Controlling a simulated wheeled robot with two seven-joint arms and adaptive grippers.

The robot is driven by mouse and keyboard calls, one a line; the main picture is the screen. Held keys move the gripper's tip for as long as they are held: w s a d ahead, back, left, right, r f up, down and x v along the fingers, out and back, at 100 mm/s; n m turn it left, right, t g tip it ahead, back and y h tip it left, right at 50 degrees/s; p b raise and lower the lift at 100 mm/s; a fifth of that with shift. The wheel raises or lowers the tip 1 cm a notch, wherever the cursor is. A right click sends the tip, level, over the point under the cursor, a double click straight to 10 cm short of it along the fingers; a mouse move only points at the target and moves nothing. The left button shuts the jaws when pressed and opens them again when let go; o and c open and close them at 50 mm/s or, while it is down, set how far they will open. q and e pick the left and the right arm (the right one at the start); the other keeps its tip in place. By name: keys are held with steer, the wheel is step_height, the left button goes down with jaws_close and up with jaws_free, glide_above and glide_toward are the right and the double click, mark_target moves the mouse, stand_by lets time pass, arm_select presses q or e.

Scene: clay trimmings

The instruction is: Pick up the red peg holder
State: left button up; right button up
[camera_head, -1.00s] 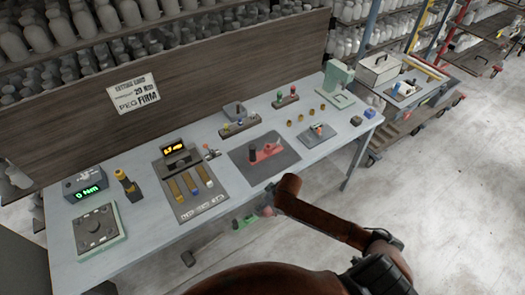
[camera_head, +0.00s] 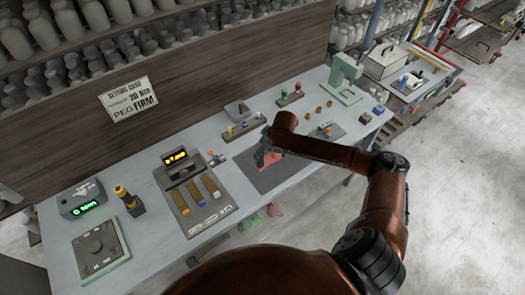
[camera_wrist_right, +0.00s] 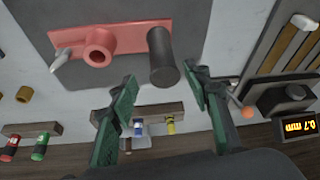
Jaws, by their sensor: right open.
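The red peg holder shows in the wrist view as a flat red bar with a raised hollow boss (camera_wrist_right: 100,45). In the head view the right gripper (camera_head: 264,158) is over the mat. My left gripper is not in view.
A panel with sliders and a yellow display (camera_head: 188,180) stands left of the mat. A rack with coloured pegs (camera_head: 243,128) lies behind it. Small brass rings (camera_head: 318,110) and a green stand (camera_head: 344,80) are at the right. A wooden board rises behind the table.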

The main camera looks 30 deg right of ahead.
steer(key=shift+f, duration=0.3)
steer(key=x, duration=0.3)
steer(key=shift+w+a, duration=0.15)
steer(key=shift+a, duration=0.2)
steer(key=x, duration=0.3)
steer(key=shift+a, duration=0.1)
steer(key=shift+f, duration=0.35)
steer(key=shift+w, duration=0.1)
steer(key=c, duration=0.7)
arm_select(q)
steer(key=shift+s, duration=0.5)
arm_select(e)
jaws_close()
